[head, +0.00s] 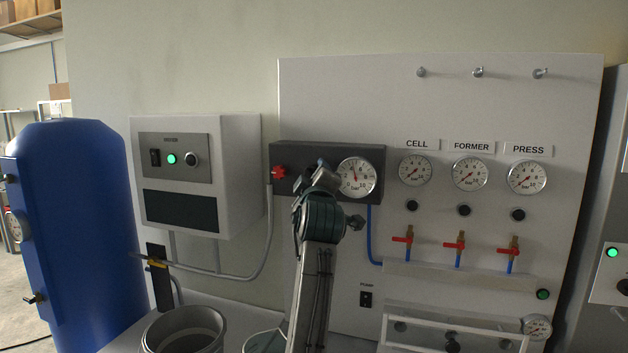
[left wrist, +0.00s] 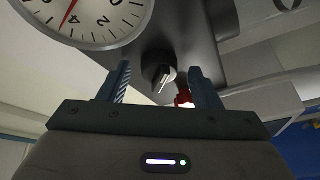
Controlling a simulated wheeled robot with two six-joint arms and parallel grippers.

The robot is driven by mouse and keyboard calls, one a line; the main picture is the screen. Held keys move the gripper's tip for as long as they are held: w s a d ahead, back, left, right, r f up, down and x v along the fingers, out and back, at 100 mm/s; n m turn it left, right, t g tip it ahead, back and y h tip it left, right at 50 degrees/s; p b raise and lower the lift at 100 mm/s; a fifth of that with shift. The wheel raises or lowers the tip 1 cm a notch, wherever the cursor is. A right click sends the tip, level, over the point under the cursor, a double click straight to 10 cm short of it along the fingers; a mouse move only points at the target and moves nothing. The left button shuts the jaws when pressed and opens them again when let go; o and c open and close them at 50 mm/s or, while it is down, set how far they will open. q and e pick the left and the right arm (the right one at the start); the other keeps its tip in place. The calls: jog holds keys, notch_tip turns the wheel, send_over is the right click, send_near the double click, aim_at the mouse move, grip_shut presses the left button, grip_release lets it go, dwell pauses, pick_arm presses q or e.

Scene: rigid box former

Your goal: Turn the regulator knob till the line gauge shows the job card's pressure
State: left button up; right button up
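The line gauge (head: 357,177) is a round white dial on a dark block, its needle pointing up and slightly left, near the 4. It also shows in the left wrist view (left wrist: 98,12), with a red needle close to the 4. The black regulator knob (left wrist: 158,70), with a pale line, sits between the two fingers of my left gripper (left wrist: 160,78), with a gap on each side. My left gripper (head: 322,178) hides the knob in the head view. My right gripper and the job card are not in view.
A red valve handle (head: 278,172) is left of the gripper on the dark block (head: 290,153). CELL (head: 415,170), FORMER (head: 470,173) and PRESS (head: 527,177) gauges sit to the right. A white control box (head: 240,180) and blue tank (head: 80,200) stand left.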

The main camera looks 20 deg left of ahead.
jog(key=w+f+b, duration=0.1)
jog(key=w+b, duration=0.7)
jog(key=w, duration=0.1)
pick_arm(q)
jog(key=b+v, duration=0.4)
jog(key=v, duration=0.6)
jog(key=shift+s+b, duration=0.3)
jog(key=shift+s, duration=0.05)
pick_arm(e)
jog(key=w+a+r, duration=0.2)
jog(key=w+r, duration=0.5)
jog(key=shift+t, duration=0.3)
